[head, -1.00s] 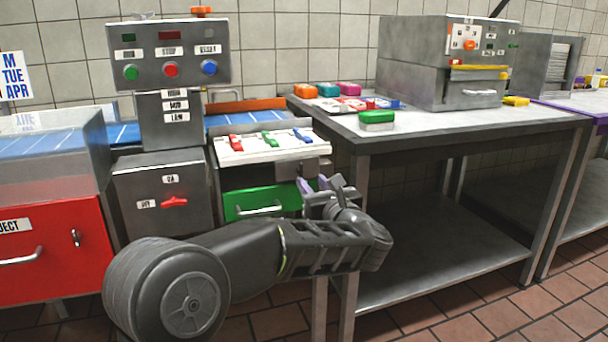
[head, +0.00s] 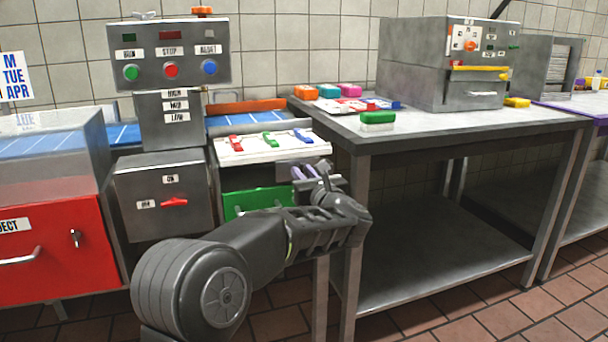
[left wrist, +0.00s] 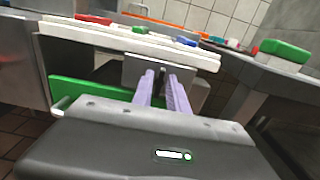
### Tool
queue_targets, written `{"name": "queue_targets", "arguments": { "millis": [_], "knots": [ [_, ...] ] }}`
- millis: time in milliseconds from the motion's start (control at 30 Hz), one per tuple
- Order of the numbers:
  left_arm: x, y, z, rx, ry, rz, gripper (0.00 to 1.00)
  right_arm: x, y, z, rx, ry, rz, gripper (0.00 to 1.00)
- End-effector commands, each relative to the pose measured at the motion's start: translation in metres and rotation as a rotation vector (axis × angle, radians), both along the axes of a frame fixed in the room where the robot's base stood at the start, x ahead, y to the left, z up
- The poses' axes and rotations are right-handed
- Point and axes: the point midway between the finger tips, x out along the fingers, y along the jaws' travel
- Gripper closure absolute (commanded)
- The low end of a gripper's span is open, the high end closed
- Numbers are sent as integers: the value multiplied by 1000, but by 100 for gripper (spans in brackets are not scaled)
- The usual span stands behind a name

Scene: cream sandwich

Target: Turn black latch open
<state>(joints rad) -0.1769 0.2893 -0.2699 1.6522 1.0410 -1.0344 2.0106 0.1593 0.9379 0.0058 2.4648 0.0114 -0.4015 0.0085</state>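A small dark upright shape (left wrist: 161,78), which looks like the black latch, shows against a grey metal plate (left wrist: 134,72) below the white tray in the left wrist view. In the head view I cannot make out the latch behind my gripper. My left gripper (head: 303,172) has two purple fingers pointing at that plate, just under the tray's right front part. In the left wrist view its fingertips (left wrist: 161,75) stand a narrow gap apart, one on each side of the dark shape. I cannot tell whether they touch it. My right gripper is not in view.
The white tray (head: 240,153) holds red, green and blue pieces. A green drawer front (head: 240,203) lies below it. A steel table (head: 440,126) stands close on the right with a green block (head: 378,118). A grey box with a red switch (head: 174,202) is on the left.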

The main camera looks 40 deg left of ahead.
Motion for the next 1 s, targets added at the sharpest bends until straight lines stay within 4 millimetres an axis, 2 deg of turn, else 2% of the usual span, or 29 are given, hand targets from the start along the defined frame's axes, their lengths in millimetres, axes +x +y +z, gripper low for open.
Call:
{"name": "queue_targets", "arguments": {
  "millis": [33,200,767,1000],
  "knots": [
    [0,0,0,0,0,0,86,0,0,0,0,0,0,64],
    [0,0,0,0,0,0,100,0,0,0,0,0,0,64],
    [0,0,0,9,13,0,100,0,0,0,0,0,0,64],
    [0,-1,0,55,79,-1,100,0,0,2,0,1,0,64]
  ]
}}
